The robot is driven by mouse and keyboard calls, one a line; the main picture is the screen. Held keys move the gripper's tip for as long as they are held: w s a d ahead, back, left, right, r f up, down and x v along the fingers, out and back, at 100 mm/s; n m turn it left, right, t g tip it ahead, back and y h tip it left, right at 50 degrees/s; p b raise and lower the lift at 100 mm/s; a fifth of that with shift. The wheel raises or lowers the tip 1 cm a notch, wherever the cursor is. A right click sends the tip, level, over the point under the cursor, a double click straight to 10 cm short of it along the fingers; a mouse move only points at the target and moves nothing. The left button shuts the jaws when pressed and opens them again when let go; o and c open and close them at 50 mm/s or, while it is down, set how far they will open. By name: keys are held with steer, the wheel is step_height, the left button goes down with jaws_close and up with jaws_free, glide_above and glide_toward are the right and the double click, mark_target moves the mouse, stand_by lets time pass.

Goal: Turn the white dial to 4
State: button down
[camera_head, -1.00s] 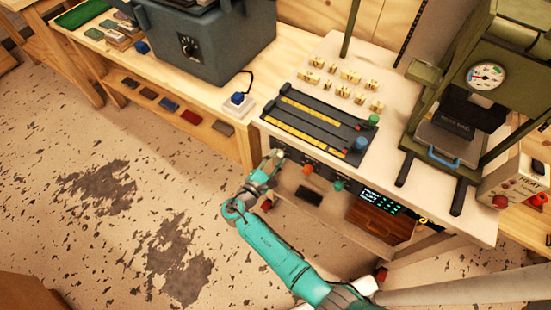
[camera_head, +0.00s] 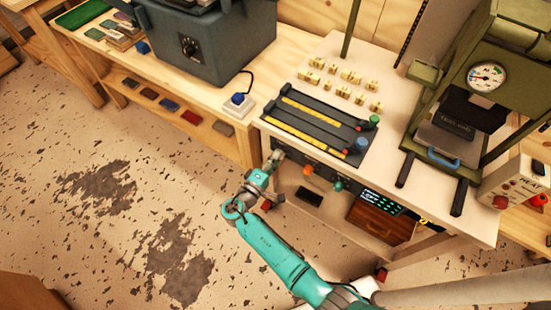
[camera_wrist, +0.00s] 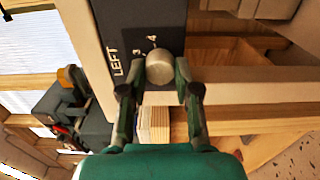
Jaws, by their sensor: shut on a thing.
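The white dial (camera_wrist: 160,68) is a pale round knob on a dark panel, marked "LEFT" beside it. In the wrist view the numerals 3 and 4 show just above the dial; lower numerals and any pointer mark are hidden or too small to read. My gripper (camera_wrist: 160,92) has a finger on each side of the dial and is shut on it. In the head view my gripper (camera_head: 275,162) is at the left end of the dark control panel on the bench front; the dial is hard to make out there.
An orange knob (camera_head: 308,170) and a teal knob (camera_head: 338,185) sit on the same panel to the right, with a lit display (camera_head: 382,201) beyond. Above is a bench top with a dark slotted fixture (camera_head: 318,122). The floor left of my arm is clear.

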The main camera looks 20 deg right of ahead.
steer(key=shift+m, duration=1.1)
steer(key=c, duration=0.8)
jaws_free()
steer(key=shift+a, duration=0.1)
steer(key=v, duration=1.2)
